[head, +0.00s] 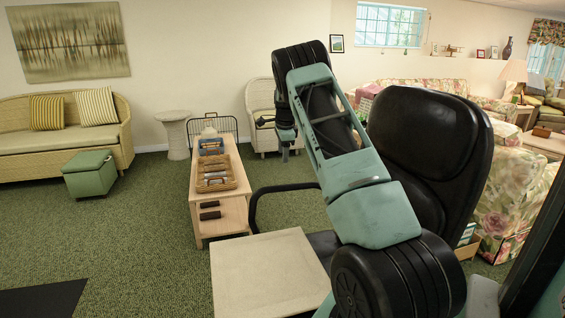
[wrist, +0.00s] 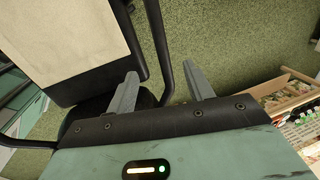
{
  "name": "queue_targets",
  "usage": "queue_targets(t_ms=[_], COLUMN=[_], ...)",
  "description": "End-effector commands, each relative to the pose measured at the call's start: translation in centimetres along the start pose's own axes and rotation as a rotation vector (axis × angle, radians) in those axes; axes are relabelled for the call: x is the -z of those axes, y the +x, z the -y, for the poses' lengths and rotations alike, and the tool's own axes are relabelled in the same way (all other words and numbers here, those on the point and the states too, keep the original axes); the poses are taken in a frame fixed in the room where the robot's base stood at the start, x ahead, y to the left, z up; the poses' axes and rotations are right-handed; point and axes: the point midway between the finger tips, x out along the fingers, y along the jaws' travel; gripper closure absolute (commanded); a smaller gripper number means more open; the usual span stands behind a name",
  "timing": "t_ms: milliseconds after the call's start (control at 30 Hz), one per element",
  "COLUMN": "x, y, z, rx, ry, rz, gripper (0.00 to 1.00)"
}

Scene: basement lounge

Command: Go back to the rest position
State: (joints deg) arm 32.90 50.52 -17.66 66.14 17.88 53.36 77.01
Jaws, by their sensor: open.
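My gripper (wrist: 162,92) shows in the wrist view with its two grey fingers spread apart and nothing between them. Below and beyond the fingers are green carpet and a dark curved bar. In the head view my arm rises from the lower right and bends over at the top. My gripper (head: 285,145) hangs there, pointing down, small and partly hidden by the arm. It appears in front of the white wicker chair (head: 257,97) and right of the long wooden table.
A beige-topped table (head: 268,275) stands close in front, beside a black chair (head: 432,140). A long wooden table (head: 222,217) holds wicker trays (head: 214,178). A green ottoman (head: 90,174) and wicker sofa (head: 60,140) stand at left. Open carpet (head: 130,225) lies at left.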

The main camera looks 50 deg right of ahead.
Motion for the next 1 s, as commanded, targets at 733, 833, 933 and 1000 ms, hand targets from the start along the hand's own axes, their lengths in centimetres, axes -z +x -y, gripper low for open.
queue_targets(t_ms=[733,833,933,1000], x=[-0.1,-1.7,-5.8,-9.8], y=[-0.7,-1.3,-2.6,-3.9], z=[0.0,-0.3,-1.5,-3.1], rx=[0.000,-0.002,-0.010,-0.017], ry=[-0.002,-0.040,-0.146,-0.259], rz=[0.001,0.015,0.050,0.084], gripper=[0.48,0.48,0.48,0.48])
